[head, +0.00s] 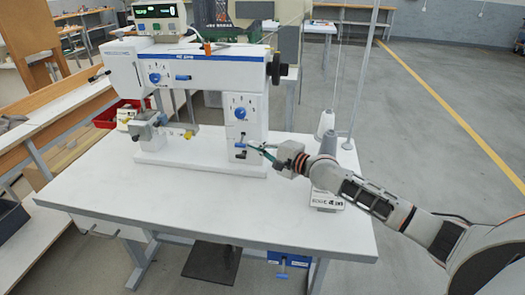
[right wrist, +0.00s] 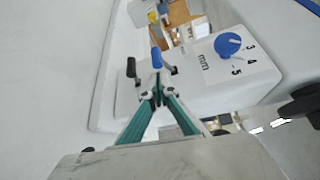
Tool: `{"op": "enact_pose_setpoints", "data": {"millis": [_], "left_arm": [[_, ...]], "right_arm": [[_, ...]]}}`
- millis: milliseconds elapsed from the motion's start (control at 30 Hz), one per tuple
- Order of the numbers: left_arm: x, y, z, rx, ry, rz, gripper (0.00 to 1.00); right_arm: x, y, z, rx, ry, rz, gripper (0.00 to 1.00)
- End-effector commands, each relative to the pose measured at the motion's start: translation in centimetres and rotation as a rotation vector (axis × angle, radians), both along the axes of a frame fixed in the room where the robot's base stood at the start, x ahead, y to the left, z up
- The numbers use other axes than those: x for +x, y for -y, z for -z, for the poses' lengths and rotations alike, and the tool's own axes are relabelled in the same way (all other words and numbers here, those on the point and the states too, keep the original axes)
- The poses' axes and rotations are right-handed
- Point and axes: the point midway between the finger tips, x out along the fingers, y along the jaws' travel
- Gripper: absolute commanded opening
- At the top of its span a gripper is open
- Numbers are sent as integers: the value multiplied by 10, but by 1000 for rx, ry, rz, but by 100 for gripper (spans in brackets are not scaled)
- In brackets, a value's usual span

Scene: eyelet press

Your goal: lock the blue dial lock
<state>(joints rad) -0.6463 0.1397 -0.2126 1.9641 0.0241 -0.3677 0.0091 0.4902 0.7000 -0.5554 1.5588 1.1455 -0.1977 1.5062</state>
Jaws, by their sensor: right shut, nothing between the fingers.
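The white eyelet press (head: 205,72) stands on a white table. On its right column is a blue dial (head: 240,113) with a numbered scale; it also shows in the right wrist view (right wrist: 227,44). Below the dial are a small blue-handled lever (head: 240,146) and a black-handled lever (head: 240,155). In the right wrist view the blue handle (right wrist: 155,57) is just beyond my fingertips and the black handle (right wrist: 131,68) is to its left. My right gripper (head: 251,148) is shut and empty, close beside the levers; I cannot tell whether it touches the blue one. My left gripper is not in view.
Another blue dial (head: 155,78) is on the press head. A white thread cone (head: 326,124) and a grey one (head: 329,143) stand behind my right arm. The front of the tabletop (head: 200,205) is clear. A blue box (head: 290,258) hangs under the table.

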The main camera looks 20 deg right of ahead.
Motion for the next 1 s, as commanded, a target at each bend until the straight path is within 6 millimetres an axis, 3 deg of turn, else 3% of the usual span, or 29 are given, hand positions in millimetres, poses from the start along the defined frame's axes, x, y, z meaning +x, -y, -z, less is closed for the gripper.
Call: {"op": "enact_pose_setpoints", "data": {"millis": [467, 1000], "left_arm": [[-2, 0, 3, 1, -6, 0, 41], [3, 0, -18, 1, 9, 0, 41]], "right_arm": [[4, -1, -1, 1, -2, 1, 0], [10, -2, -5, 51, -74, 0, 0]]}}
